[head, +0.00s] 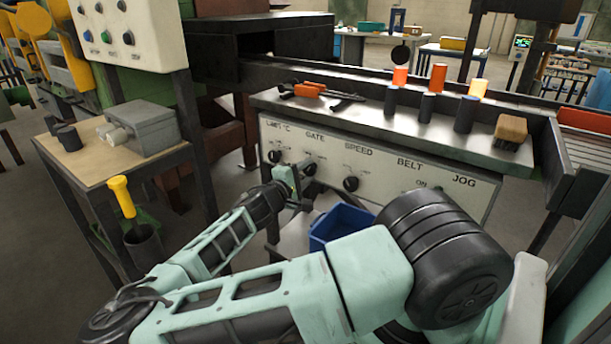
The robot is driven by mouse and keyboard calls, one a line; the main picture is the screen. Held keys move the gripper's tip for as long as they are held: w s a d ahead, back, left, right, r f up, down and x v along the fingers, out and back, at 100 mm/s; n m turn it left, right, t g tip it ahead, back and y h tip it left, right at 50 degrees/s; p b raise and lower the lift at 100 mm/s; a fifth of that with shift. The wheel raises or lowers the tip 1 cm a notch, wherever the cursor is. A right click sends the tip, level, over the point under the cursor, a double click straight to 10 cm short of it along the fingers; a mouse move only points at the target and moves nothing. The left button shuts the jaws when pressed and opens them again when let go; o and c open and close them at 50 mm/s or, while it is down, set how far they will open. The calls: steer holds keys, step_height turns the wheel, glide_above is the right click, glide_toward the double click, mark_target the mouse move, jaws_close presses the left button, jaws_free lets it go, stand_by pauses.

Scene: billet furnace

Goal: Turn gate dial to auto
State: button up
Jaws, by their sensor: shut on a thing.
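The control panel (380,165) is a pale board with the labels GATE, SPEED, BELT and JOG and a partly legible label at its left end. The gate dial (309,167) is a small dark knob below the word GATE. My gripper (302,180) is at this dial, with its jaws shut on it. The gripper and wrist cover part of the dial, so its pointer and the setting it stands at cannot be read.
A dark knob (274,156) sits left of the gate dial, and the speed dial (350,183) sits right. A blue bin (338,226) stands below the panel. Orange-tipped billets (433,93), tongs (318,90) and a brush (510,131) lie or stand on the bench above.

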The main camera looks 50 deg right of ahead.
steer(key=shift+f+m, duration=0.1)
steer(key=shift+m, duration=0.5)
steer(key=o, duration=1)
steer(key=s+a+b, duration=0.1)
steer(key=a, duration=1.6)
steer(key=shift+s+a, duration=0.25)
